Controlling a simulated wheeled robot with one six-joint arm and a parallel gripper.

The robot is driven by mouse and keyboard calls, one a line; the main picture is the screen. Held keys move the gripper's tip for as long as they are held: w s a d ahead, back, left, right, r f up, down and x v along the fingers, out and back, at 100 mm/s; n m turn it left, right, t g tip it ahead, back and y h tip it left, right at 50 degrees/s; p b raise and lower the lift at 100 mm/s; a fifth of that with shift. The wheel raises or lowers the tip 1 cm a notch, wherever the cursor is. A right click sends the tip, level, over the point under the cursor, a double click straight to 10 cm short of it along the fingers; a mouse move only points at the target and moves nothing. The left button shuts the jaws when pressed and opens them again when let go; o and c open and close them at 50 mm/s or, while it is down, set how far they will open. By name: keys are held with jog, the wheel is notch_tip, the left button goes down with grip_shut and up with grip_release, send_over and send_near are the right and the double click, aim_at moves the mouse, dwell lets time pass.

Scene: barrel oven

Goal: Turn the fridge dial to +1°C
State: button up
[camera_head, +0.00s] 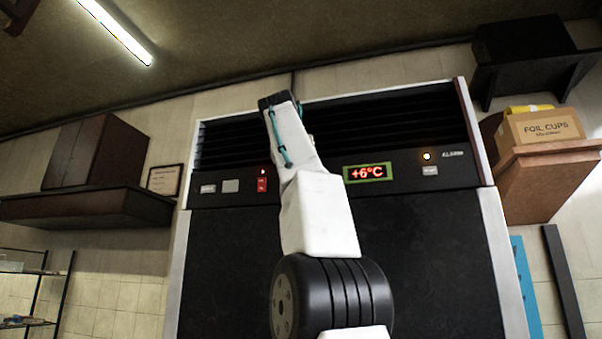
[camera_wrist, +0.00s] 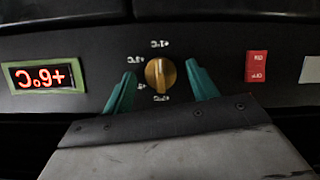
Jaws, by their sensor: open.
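The brass-coloured fridge dial (camera_wrist: 160,74) sits on the dark control panel in the wrist view, with small pale labels around it that look reversed. The dial's exact pointer direction is hard to make out. My gripper (camera_wrist: 160,69) is open, with one teal finger on each side of the dial and a visible gap on both sides. The red display (camera_head: 366,173) reads +6°C in the head view; it also shows reversed in the wrist view (camera_wrist: 43,77). In the head view my arm hides the dial and most of my gripper.
A red switch (camera_wrist: 257,66) is on the panel right of the dial in the wrist view. In the head view, a lit alarm lamp (camera_head: 427,156) is right of the display. A foil cups box (camera_head: 540,128) stands on a side shelf.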

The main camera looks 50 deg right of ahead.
jog(key=shift+a, duration=0.1)
jog(key=s+a, duration=0.2)
jog(key=a, duration=0.4)
jog(key=s+a+r, duration=0.1)
jog(key=s+a, duration=0.2)
jog(key=a, duration=0.4)
jog(key=shift+s+a, duration=0.2)
jog(key=shift+s, duration=0.15)
